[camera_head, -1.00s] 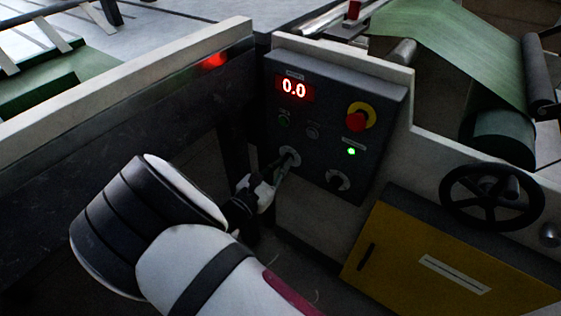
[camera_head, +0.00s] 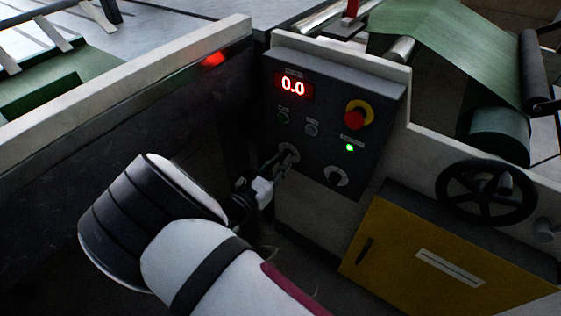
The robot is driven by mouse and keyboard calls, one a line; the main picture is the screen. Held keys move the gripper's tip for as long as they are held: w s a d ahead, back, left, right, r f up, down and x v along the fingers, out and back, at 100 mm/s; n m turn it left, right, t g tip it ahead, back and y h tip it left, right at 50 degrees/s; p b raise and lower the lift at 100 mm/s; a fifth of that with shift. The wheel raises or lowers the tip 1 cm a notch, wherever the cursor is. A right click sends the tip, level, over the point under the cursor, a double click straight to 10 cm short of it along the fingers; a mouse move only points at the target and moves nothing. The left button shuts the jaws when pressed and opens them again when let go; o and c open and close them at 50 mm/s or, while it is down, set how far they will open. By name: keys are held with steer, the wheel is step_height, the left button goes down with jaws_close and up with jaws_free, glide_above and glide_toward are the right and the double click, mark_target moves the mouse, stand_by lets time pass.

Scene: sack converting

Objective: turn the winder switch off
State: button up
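The dark control panel (camera_head: 330,95) has two rotary switches in its lower part. The left switch (camera_head: 289,152) is partly hidden by my gripper. The right switch (camera_head: 336,176) has a pale pointer and is uncovered. The labels are too small to read, so I cannot tell which is the winder switch. My gripper (camera_head: 281,166) is at the left switch, its fingertips on or just in front of the knob. Contact and finger gap are unclear. A green lamp (camera_head: 350,147) is lit, and the red display (camera_head: 293,86) reads 0.0.
A red emergency button (camera_head: 357,114) on a yellow base, a green button (camera_head: 284,118) and a grey button (camera_head: 312,129) share the panel. A black handwheel (camera_head: 487,192) and yellow cabinet (camera_head: 420,245) stand at right. A dark-sided beam (camera_head: 130,125) runs along the left.

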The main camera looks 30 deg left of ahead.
stand_by(0.3)
steer(key=s, duration=0.7)
steer(key=shift+s+a, duration=0.25)
stand_by(0.3)
